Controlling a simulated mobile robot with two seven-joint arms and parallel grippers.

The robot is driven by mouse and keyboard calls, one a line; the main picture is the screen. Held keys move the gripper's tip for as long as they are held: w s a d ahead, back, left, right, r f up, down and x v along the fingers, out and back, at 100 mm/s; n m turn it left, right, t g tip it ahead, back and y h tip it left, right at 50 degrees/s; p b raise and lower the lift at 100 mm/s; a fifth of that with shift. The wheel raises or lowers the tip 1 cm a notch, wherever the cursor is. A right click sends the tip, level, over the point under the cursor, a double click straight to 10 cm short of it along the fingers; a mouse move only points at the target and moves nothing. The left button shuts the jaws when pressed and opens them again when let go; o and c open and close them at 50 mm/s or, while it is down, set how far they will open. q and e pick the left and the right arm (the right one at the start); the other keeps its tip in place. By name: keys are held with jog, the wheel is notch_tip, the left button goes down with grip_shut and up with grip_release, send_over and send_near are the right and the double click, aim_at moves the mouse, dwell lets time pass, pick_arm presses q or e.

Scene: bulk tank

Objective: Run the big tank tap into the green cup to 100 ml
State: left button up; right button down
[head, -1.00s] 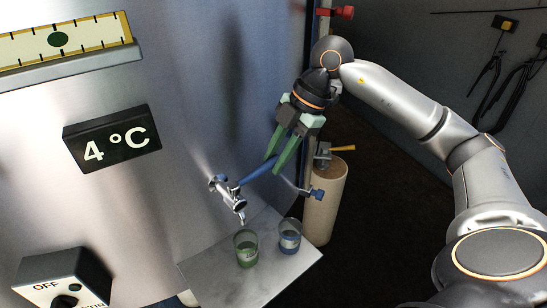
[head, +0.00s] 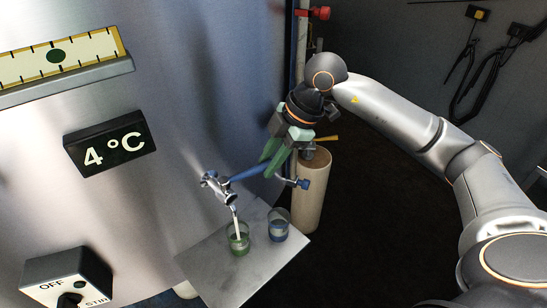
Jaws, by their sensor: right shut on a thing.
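The big tank tap (head: 219,187) is a metal spout on the tank wall with a long blue lever (head: 245,174). My right gripper (head: 270,168) is shut on the blue lever near its outer end. A white stream (head: 235,218) runs from the spout down into the green cup (head: 238,245). The green cup stands upright on the grey shelf (head: 222,272) under the spout. The liquid level in it is too small to read. My left gripper is out of view.
A blue cup (head: 278,230) stands just right of the green cup. A smaller blue-handled tap (head: 302,184) sits by a tan cylinder (head: 313,190) behind. The tank (head: 150,210) has a 4 °C display (head: 106,143) and a switch box (head: 68,280).

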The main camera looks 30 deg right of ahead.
jog(key=c, duration=0.7)
grip_release()
jog(key=v, duration=1.2)
jog(key=shift+s+d+r, duration=0.1)
jog(key=shift+r, duration=0.15)
